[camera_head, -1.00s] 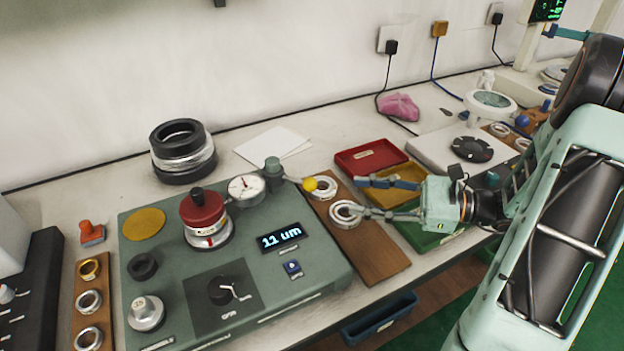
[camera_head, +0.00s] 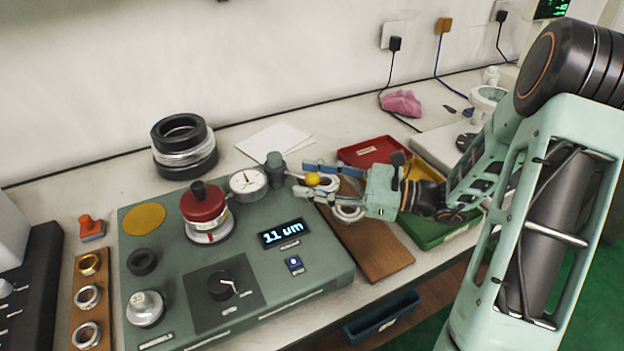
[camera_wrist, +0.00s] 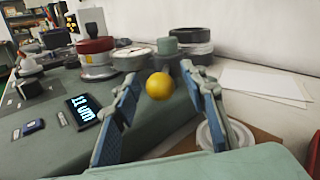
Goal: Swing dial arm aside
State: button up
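The dial arm ends in a yellow ball (camera_head: 312,179) at the right edge of the green machine (camera_head: 330,265). Its post (camera_head: 274,165) stands behind, and the round white dial gauge (camera_head: 248,183) points toward the red-topped spindle (camera_head: 203,205). My gripper (camera_head: 300,178) is open, with one finger on each side of the yellow ball. In the wrist view the ball (camera_wrist: 159,86) shows between the blue finger pads, with space visible on both sides. I cannot tell whether either finger touches it.
A wooden board (camera_head: 385,262) with bearing rings (camera_head: 348,213) lies under my gripper. Red (camera_head: 372,150) and green (camera_head: 440,236) trays are at the right. Black rings (camera_head: 183,147) stand behind the machine. White paper (camera_head: 273,140) lies at the back. The display (camera_head: 284,233) reads 11 um.

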jog(key=shift+c, duration=0.7)
grip_shut()
